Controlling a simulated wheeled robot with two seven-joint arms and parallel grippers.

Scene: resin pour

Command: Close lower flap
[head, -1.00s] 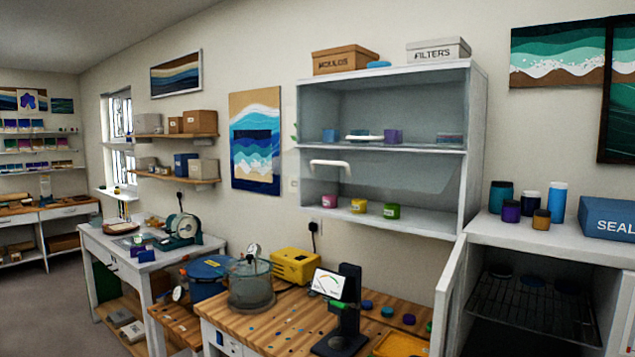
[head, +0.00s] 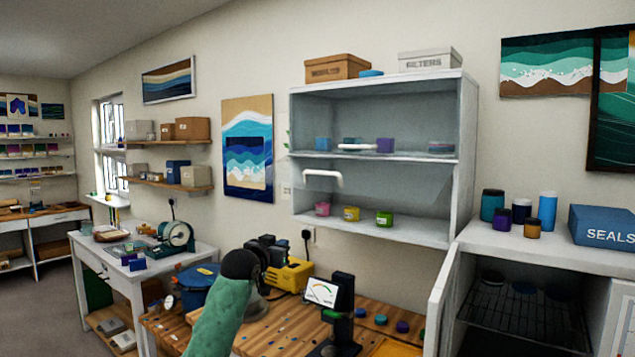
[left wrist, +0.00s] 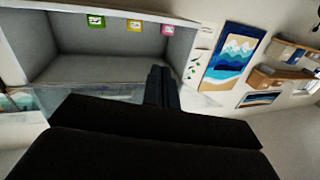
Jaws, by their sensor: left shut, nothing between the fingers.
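The wall cabinet (head: 466,150) has grey inner walls and two compartments. Its lower flap (head: 405,178) is a faint translucent panel that stands open, swung outward near the middle shelf, with a white handle (head: 322,175) at its left. A second white handle (head: 357,147) is at the upper compartment. My left gripper (head: 266,243) is shut and empty, below and left of the cabinet, apart from the flap. In the left wrist view its dark fingers (left wrist: 162,88) show in front of the cabinet, which appears turned over. My right gripper is not in view.
Pink, yellow and green jars (head: 352,214) stand in the lower compartment. Below is a wooden bench with a gauge stand (head: 342,310) and a yellow device (head: 298,275). An open-doored oven (head: 520,310) stands to the right. Boxes (head: 337,67) sit on top.

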